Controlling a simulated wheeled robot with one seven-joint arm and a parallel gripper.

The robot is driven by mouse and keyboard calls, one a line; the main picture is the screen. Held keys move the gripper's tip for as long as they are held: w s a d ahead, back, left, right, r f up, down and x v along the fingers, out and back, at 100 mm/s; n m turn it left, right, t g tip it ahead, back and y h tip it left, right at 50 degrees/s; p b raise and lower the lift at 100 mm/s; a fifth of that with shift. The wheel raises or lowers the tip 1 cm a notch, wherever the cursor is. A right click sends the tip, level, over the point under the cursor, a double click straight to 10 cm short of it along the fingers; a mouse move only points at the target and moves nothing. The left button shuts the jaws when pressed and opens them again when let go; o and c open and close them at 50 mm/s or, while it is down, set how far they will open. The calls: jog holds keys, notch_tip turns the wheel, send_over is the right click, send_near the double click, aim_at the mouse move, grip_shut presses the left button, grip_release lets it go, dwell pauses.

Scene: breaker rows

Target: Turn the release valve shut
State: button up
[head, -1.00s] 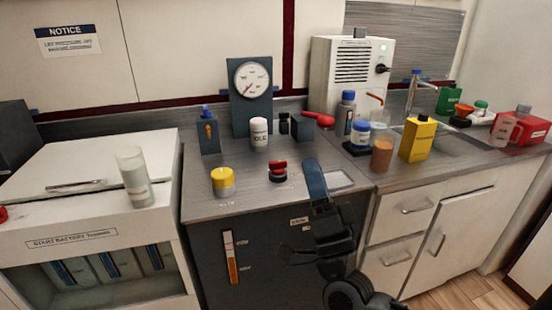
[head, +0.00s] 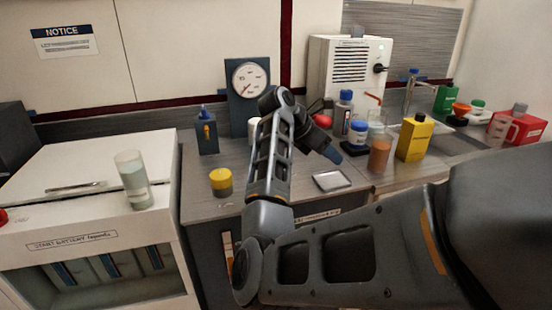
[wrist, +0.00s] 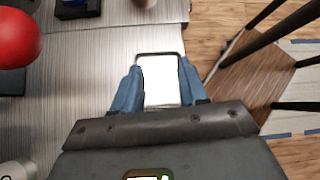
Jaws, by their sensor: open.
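My gripper (head: 334,154) is open and empty; its blue fingers (wrist: 158,82) are spread above a pale, dark-rimmed rectangular tray (head: 333,181) near the counter's front edge. In the wrist view the tray (wrist: 160,60) shows between the fingers. No part is clearly marked as the release valve. A red rounded part (head: 323,120) shows at the back of the counter, behind my wrist. A red ball-like part (wrist: 18,38) is at the upper left of the wrist view, apart from the fingers. The small red-topped knob on the front counter is hidden behind my arm.
A yellow-lidded jar (head: 221,182) stands left of my arm. The gauge panel (head: 249,85) is behind it. An amber jar (head: 379,153), a blue-capped jar (head: 358,132) and a yellow bottle (head: 415,138) stand to the right. My arm hides the counter's middle.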

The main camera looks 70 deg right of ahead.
jog(key=w+a+r+t+y, duration=0.1)
jog(key=w+t+y, duration=0.1)
jog(key=w, duration=0.2)
jog(key=w+a+r+m+t+y, duration=0.1)
jog(key=w+t, duration=0.1)
jog(key=w, duration=0.3)
jog(key=w+a+r+t+y, duration=0.1)
jog(key=w+r+t+y, duration=0.1)
jog(key=w, duration=0.3)
jog(key=shift+a+t+y, duration=0.15)
jog(key=shift+t+y, duration=0.15)
jog(key=shift+t, duration=0.2)
jog(key=shift+m, duration=0.3)
jog(key=shift+w+f+p, duration=0.1)
jog(key=shift+f+p, duration=0.4)
jog(key=shift+f, duration=3.3)
jog(key=shift+c, duration=0.4)
grip_shut()
